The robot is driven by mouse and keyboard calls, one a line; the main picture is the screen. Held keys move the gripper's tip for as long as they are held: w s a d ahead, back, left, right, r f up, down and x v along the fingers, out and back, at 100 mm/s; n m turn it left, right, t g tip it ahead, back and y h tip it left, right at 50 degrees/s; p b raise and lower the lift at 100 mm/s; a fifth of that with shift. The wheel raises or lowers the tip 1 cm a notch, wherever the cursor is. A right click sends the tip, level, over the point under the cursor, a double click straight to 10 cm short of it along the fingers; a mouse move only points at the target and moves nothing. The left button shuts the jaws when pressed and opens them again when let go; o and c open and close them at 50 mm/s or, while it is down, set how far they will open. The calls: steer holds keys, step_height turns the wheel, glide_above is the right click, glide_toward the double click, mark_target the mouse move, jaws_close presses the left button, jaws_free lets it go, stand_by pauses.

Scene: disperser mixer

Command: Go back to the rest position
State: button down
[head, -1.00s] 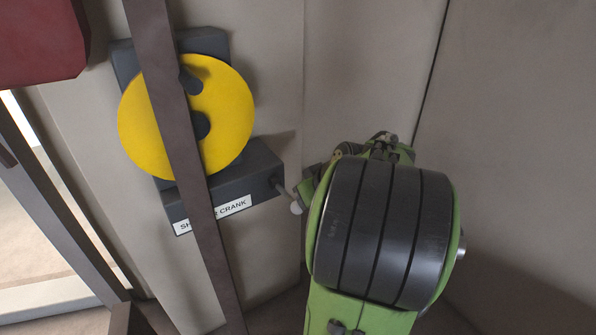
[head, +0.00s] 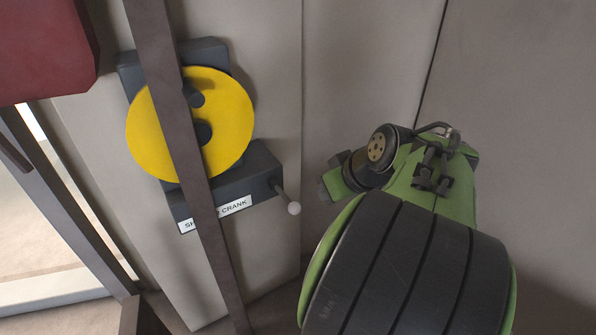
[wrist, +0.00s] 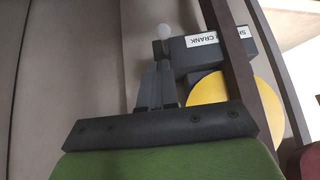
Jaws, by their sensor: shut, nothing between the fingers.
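My gripper (wrist: 157,68) is shut and empty in the wrist view. Its fingertips appear close to the thin lever of the shaker crank's dark box (wrist: 215,55); whether they touch it cannot be told there. The lever ends in a pale ball knob (wrist: 164,31). In the head view, the knob (head: 293,208) stands free at the right end of the labelled crank box (head: 258,178), apart from my arm. The yellow disc (head: 232,125) above has a dark hub and a dark peg. In the head view my gripper is mostly hidden by my green arm.
A dark slanted post (head: 165,90) stands in front of the disc and partly covers the label. A red block (head: 45,50) is at the upper left. Another dark frame bar (head: 75,210) crosses the lower left. Bare grey panels (head: 520,130) fill the right.

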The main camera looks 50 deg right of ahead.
steer(key=shift+w+a, duration=0.1)
steer(key=w+a+r+n+g+y+p, duration=0.1)
steer(key=a+r+p, duration=0.1)
steer(key=a, duration=0.6)
steer(key=w+a+r+n+y+p, duration=0.1)
steer(key=w+a+r+p, duration=0.15)
steer(key=a, duration=0.45)
steer(key=s+a+r+n+p, duration=0.1)
steer(key=s+a+p, duration=0.2)
steer(key=s+a, duration=0.4)
steer(key=shift+s+a+r+g+p, duration=0.2)
steer(key=shift+a+g+p, duration=0.15)
steer(key=shift+a, duration=0.8)
